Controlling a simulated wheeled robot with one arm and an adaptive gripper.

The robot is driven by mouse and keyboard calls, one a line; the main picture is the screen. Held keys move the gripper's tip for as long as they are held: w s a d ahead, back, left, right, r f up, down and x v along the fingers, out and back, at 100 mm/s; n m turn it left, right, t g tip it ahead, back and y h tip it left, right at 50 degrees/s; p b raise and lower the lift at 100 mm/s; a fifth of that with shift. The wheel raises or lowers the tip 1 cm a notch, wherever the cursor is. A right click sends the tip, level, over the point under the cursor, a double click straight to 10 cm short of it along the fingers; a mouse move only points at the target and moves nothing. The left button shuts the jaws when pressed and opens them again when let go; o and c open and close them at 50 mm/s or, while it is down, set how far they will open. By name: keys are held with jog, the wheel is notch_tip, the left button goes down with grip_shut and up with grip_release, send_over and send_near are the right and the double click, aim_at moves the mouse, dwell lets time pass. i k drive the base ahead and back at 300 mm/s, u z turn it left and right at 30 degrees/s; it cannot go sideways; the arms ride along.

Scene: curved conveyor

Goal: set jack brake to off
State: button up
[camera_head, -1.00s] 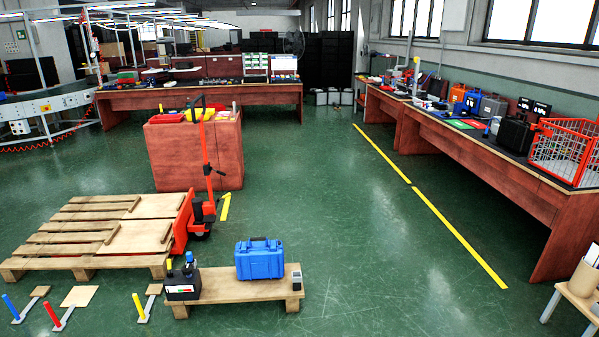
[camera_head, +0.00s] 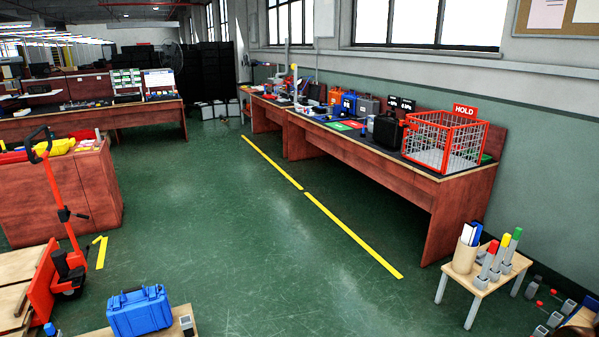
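A red pallet jack (camera_head: 67,268) stands at the left edge, with its upright red tiller and dark loop handle (camera_head: 40,142) in front of a red-brown cabinet. Its forks and the wooden pallet (camera_head: 14,302) are partly cut off by the frame's left edge. A small dark part (camera_head: 64,214) sits partway up the tiller; I cannot tell whether it is the brake or how it is set. My gripper is not in view.
A blue case (camera_head: 140,311) sits on a low wooden platform at the lower left. A long workbench (camera_head: 464,188) with a red wire basket (camera_head: 445,142) runs along the right wall. A small stool-like table (camera_head: 476,283) stands at the lower right. The green floor (camera_head: 230,230) between is clear.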

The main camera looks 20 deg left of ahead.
aim_at(85, 216)
jog(key=u, duration=0.4)
jog(key=i, duration=2)
jog(key=u, duration=0.5)
jog(key=i, duration=1.75)
jog(key=u, duration=0.45)
jog(key=i, duration=1.7)
jog(key=u, duration=1.05)
jog(key=i, duration=1.3)
jog(key=u, duration=2)
jog(key=i, duration=0.85)
jog(key=u, duration=0.65)
